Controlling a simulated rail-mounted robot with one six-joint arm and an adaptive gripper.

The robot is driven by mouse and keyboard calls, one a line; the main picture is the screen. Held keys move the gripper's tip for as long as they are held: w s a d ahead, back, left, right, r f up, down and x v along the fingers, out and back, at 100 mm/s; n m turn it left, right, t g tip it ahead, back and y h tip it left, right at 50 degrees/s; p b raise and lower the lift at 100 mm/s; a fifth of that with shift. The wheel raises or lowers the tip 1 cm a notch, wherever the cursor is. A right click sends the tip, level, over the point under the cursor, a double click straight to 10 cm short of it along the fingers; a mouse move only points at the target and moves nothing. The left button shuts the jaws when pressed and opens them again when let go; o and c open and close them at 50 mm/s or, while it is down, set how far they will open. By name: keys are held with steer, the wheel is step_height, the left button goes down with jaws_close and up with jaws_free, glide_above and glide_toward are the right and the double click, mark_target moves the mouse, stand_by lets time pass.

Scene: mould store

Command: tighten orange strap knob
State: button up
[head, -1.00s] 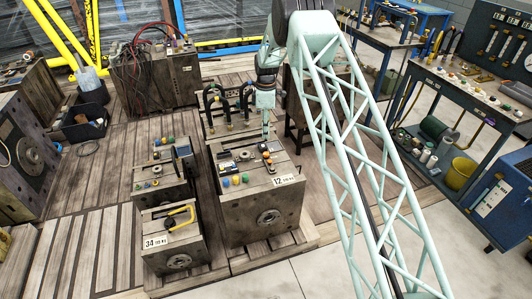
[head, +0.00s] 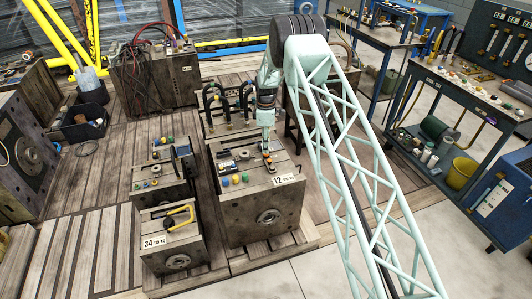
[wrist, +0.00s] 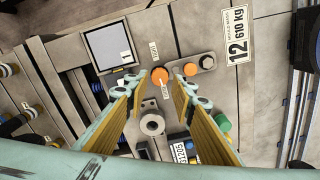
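In the wrist view an orange round knob (wrist: 160,75) with a white pointer line sits on the top of mould 12, between two small white labels. My gripper (wrist: 163,88) is open, with one yellow-padded finger on each side of this knob; I see no contact. In the head view my gripper (head: 266,151) points down at the top of mould 12 (head: 240,213) and hides part of it.
A grey ring fitting (wrist: 151,123) and a green knob (wrist: 222,123) are close to my fingers. Black hoses (head: 213,97) arch behind the mould. Mould 34 (head: 173,246) stands at left, and a tool bench (head: 462,85) at right.

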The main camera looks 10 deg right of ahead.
mark_target(266, 156)
steer(key=shift+f, duration=1.8)
steer(key=shift+c, duration=0.7)
steer(key=c, duration=0.4)
